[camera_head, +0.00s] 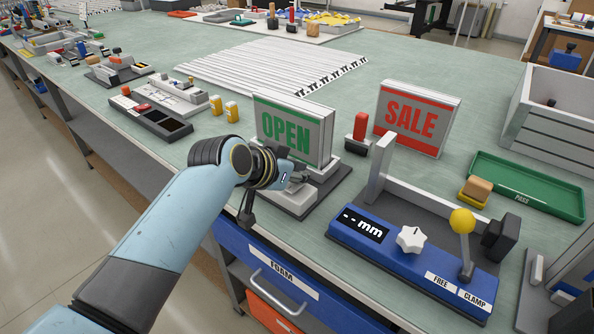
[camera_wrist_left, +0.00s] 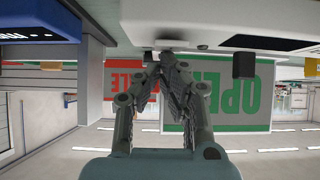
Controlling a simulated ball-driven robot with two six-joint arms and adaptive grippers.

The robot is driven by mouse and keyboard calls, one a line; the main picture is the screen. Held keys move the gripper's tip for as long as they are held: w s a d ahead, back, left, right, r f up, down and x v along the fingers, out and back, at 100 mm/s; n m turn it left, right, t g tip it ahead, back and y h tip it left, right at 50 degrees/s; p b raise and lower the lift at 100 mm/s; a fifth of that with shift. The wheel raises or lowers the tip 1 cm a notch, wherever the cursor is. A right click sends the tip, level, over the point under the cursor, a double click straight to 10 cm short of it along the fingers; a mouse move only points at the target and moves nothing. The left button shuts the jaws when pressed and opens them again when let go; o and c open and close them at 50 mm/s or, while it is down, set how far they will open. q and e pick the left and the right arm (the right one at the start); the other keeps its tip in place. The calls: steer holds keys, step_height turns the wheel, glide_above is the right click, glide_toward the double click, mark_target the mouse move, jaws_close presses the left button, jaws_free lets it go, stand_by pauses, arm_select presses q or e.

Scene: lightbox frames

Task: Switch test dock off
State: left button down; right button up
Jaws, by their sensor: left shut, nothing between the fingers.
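The OPEN lightbox frame (camera_head: 292,132) stands upright on a grey dock with a dark base (camera_head: 325,190), which I take for the test dock. Its green lettering is plain; I cannot tell whether it is lit. My left gripper (camera_head: 298,177) is at the front of this dock, shut and empty, and hides part of it. In the left wrist view, which is upside down, the fingertips (camera_wrist_left: 168,62) meet near a small pale part (camera_wrist_left: 172,44) on the dock; contact cannot be told. The OPEN frame (camera_wrist_left: 228,95) is behind them. My right gripper is not in view.
The SALE frame (camera_head: 414,118) stands to the right, with a red-topped block (camera_head: 360,127) beside it. A blue measuring fixture (camera_head: 385,245) with a yellow-knobbed lever is at front right. A green PASS tray (camera_head: 530,187) lies behind it. White strips (camera_head: 265,72) lie farther back.

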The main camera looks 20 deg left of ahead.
arm_select(q)
steer(key=shift+s, duration=0.1)
steer(key=shift+s+a+p, duration=0.15)
steer(key=shift+s+p, duration=0.2)
steer(key=shift+p, duration=0.1)
steer(key=shift+s+a+f, duration=0.1)
steer(key=shift+s+a, duration=0.05)
steer(key=shift+s, duration=0.2)
